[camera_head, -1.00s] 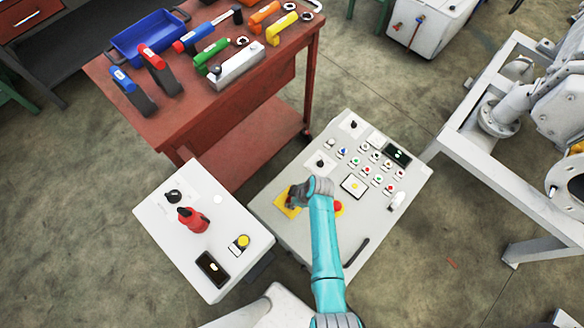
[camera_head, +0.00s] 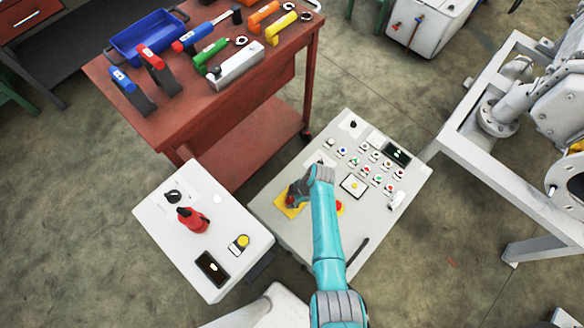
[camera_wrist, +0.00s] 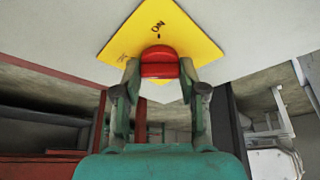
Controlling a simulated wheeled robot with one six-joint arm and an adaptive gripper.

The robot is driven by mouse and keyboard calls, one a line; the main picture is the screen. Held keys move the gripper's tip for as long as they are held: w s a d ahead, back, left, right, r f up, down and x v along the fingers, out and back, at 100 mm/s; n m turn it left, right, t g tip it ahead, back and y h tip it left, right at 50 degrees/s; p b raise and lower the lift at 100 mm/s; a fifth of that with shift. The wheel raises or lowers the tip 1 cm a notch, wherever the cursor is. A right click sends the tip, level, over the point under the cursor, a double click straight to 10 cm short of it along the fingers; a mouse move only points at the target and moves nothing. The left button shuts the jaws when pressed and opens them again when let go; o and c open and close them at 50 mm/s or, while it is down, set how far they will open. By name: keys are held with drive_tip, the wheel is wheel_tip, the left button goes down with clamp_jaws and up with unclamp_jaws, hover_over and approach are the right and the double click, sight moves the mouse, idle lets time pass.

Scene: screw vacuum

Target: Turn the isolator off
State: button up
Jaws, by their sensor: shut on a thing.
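The isolator is a red knob (camera_wrist: 159,62) on a yellow plate (camera_wrist: 165,22) in the wrist view. The plate carries an "ON" mark beyond the knob and another mark at its left, too small to read. In the head view the yellow plate (camera_head: 285,210) lies at the left side of the grey control panel (camera_head: 342,238), and my wrist hides much of the knob. My gripper (camera_wrist: 160,72) has a finger on each side of the knob and is shut on it. It also shows over the plate in the head view (camera_head: 293,195).
A yellow-based red button (camera_head: 340,206) sits just right of my arm. Panel buttons (camera_head: 366,170) and a black handle (camera_head: 357,250) are nearby. A white box (camera_head: 222,217) with a red handle stands left. A red tool table (camera_head: 130,95) stands behind.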

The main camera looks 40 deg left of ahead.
drive_tip(key=o, duration=1.1)
drive_tip(key=shift+o, duration=0.2)
drive_tip(key=v, duration=1.2)
